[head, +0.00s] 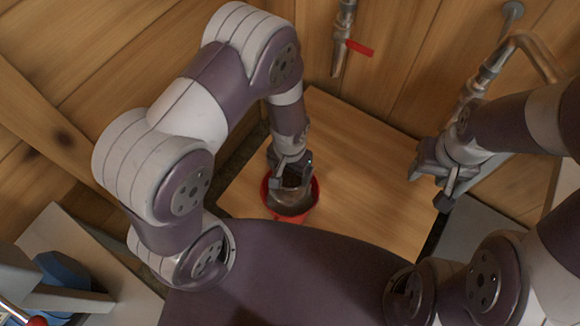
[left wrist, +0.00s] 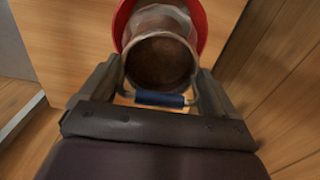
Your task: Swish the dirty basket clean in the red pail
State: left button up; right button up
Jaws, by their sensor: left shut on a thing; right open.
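The red pail (head: 292,219) stands on a wooden table in the head view, below my left gripper. The basket (head: 290,200) is a round greyish metal vessel showing within the pail's rim. In the left wrist view the basket (left wrist: 160,62) looks brown inside, and the red pail (left wrist: 200,22) curves behind it. My left gripper (head: 291,180) is shut on the basket, whose blue handle grip (left wrist: 160,99) lies between the fingers. How deep the basket sits is hard to tell. My right gripper (head: 446,186) is open and empty, to the right of the pail.
The wooden tabletop (head: 355,170) is clear between the pail and my right gripper. A tap with a red lever (head: 358,47) hangs at the back wall. A metal pipe (head: 490,66) rises behind my right arm. A blue object (head: 62,270) lies at lower left.

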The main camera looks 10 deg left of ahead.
pick_arm(q)
notch_tip(320, 180, down, 14)
jog(key=b, duration=0.9)
jog(key=shift+f, duration=0.2)
jog(key=shift+r, duration=0.1)
